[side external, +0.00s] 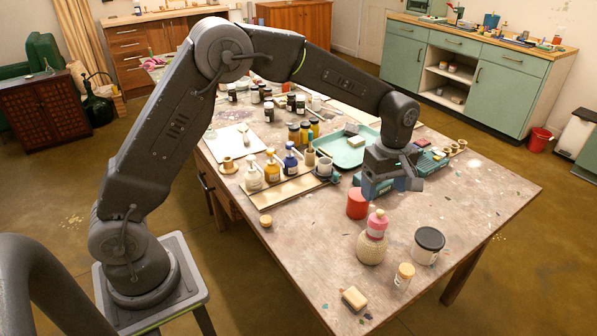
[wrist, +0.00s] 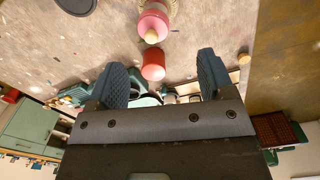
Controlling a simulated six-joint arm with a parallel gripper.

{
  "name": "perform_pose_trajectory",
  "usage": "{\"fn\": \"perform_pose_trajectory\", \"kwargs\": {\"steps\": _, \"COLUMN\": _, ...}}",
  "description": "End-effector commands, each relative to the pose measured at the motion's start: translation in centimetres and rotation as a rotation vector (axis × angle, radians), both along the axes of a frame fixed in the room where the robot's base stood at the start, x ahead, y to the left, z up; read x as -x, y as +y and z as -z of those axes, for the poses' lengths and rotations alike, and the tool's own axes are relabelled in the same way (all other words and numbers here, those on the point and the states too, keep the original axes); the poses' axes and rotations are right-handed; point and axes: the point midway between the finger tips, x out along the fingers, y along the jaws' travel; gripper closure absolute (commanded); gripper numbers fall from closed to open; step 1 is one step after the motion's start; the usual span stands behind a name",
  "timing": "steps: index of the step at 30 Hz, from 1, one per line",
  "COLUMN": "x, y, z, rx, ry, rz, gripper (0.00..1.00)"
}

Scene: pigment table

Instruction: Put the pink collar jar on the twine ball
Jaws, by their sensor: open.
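The pink collar jar (side external: 377,223), with a pale stopper on top, rests upright on the twine ball (side external: 370,249) near the front of the table. The jar also shows in the wrist view (wrist: 153,24), beyond the fingertips; the ball is hard to make out there. My gripper (side external: 392,183) is open and empty. It is above and behind the jar, apart from it. In the wrist view the two fingers (wrist: 162,76) are spread wide with nothing held between them.
A red cylinder (side external: 357,203) stands just behind the jar and ball. A dark-lidded tub (side external: 428,246), a cork-topped jar (side external: 404,275) and a small block (side external: 355,298) are nearby. A wooden tray (side external: 292,190) with bottles and a teal tray (side external: 347,153) lie farther back. The right of the table is clear.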

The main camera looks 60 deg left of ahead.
Motion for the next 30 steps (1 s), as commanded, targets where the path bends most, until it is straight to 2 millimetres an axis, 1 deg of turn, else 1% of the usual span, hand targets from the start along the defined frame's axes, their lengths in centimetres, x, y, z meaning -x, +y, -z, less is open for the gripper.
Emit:
{"fn": "perform_pose_trajectory", "kwargs": {"steps": 2, "x": 0.4, "y": 0.2, "z": -1.0, "rx": 0.001, "ry": -0.015, "rz": 0.027, "gripper": 0.25}}
{"fn": "perform_pose_trajectory", "kwargs": {"steps": 5, "x": 2.0, "y": 0.9, "z": -3.6, "rx": 0.003, "ry": -0.051, "rz": 0.113, "gripper": 0.25}}
{"fn": "perform_pose_trajectory", "kwargs": {"steps": 6, "x": 2.9, "y": 1.2, "z": -4.9, "rx": 0.001, "ry": -0.072, "rz": 0.165, "gripper": 0.25}}
{"fn": "perform_pose_trajectory", "kwargs": {"steps": 8, "x": 4.7, "y": 1.8, "z": -7.0, "rx": -0.003, "ry": -0.105, "rz": 0.255, "gripper": 0.25}}
{"fn": "perform_pose_trajectory", "kwargs": {"steps": 9, "x": 6.0, "y": 2.2, "z": -8.3, "rx": -0.009, "ry": -0.129, "rz": 0.318, "gripper": 0.25}}
{"fn": "perform_pose_trajectory", "kwargs": {"steps": 11, "x": 8.2, "y": 2.8, "z": -10.0, "rx": -0.021, "ry": -0.163, "rz": 0.414, "gripper": 0.25}}
{"fn": "perform_pose_trajectory", "kwargs": {"steps": 12, "x": 9.6, "y": 3.1, "z": -10.9, "rx": -0.031, "ry": -0.187, "rz": 0.479, "gripper": 0.25}}
{"fn": "perform_pose_trajectory", "kwargs": {"steps": 14, "x": 11.8, "y": 3.6, "z": -12.2, "rx": -0.049, "ry": -0.221, "rz": 0.574, "gripper": 0.25}}
{"fn": "perform_pose_trajectory", "kwargs": {"steps": 15, "x": 13.4, "y": 4.0, "z": -12.9, "rx": -0.064, "ry": -0.242, "rz": 0.637, "gripper": 0.25}}
{"fn": "perform_pose_trajectory", "kwargs": {"steps": 17, "x": 15.6, "y": 4.4, "z": -13.7, "rx": -0.091, "ry": -0.274, "rz": 0.733, "gripper": 0.25}}
{"fn": "perform_pose_trajectory", "kwargs": {"steps": 19, "x": 18.3, "y": 4.9, "z": -14.2, "rx": -0.125, "ry": -0.31, "rz": 0.843, "gripper": 0.25}}
{"fn": "perform_pose_trajectory", "kwargs": {"steps": 21, "x": 20.9, "y": 5.3, "z": -14.4, "rx": -0.164, "ry": -0.339, "rz": 0.95, "gripper": 0.25}}
{"fn": "perform_pose_trajectory", "kwargs": {"steps": 24, "x": 24.1, "y": 5.7, "z": -14.1, "rx": -0.222, "ry": -0.375, "rz": 1.088, "gripper": 0.25}}
{"fn": "perform_pose_trajectory", "kwargs": {"steps": 27, "x": 26.4, "y": 6.0, "z": -13.5, "rx": -0.273, "ry": -0.398, "rz": 1.196, "gripper": 0.25}}
{"fn": "perform_pose_trajectory", "kwargs": {"steps": 30, "x": 27.8, "y": 6.1, "z": -13.0, "rx": -0.309, "ry": -0.41, "rz": 1.268, "gripper": 0.25}}
